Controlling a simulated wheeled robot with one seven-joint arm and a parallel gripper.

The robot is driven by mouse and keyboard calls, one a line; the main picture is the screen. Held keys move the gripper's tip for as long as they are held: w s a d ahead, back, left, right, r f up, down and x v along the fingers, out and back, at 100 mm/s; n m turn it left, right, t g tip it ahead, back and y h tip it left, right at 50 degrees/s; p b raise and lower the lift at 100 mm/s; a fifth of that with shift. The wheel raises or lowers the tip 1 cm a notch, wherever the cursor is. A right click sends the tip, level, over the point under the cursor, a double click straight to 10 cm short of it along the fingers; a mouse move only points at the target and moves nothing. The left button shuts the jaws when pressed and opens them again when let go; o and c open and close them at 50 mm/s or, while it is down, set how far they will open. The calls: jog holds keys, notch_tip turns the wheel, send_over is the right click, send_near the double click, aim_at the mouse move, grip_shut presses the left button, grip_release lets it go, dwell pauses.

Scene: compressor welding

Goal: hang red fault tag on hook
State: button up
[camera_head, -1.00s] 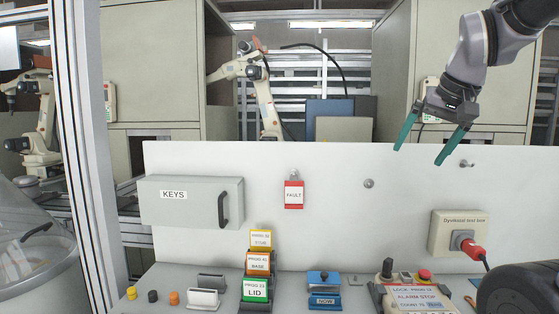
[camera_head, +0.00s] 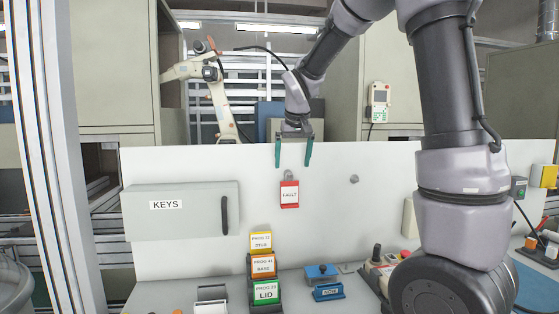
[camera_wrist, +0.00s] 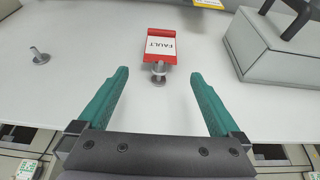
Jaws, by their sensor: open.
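The red fault tag (camera_head: 290,195), with a white label reading FAULT, hangs on a metal hook on the white upright panel. In the wrist view the tag (camera_wrist: 161,48) is beyond my fingertips, with its hook (camera_wrist: 159,75) between it and my gripper. My gripper (camera_head: 293,165) is open and empty, its green fingers pointing down just above the tag. In the wrist view the fingers (camera_wrist: 158,82) stand to either side of the hook, apart from it and the tag. A second, bare hook (camera_head: 354,179) is on the panel to the right; it also shows in the wrist view (camera_wrist: 40,56).
A grey KEYS box (camera_head: 182,210) with a black handle sticks out left of the tag. Coloured program cards (camera_head: 263,266) and a blue block (camera_head: 324,282) stand on the bench below. The panel (camera_head: 330,230) between the tag and bench is clear.

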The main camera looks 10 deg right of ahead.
aim_at(290, 181)
jog(key=x, duration=1)
jog(key=shift+w+f, duration=0.2)
jog(key=shift+f, duration=0.1)
grip_shut()
jog(key=shift+r, duration=0.65)
jog(key=s, duration=0.6)
jog(key=shift+s, duration=0.15)
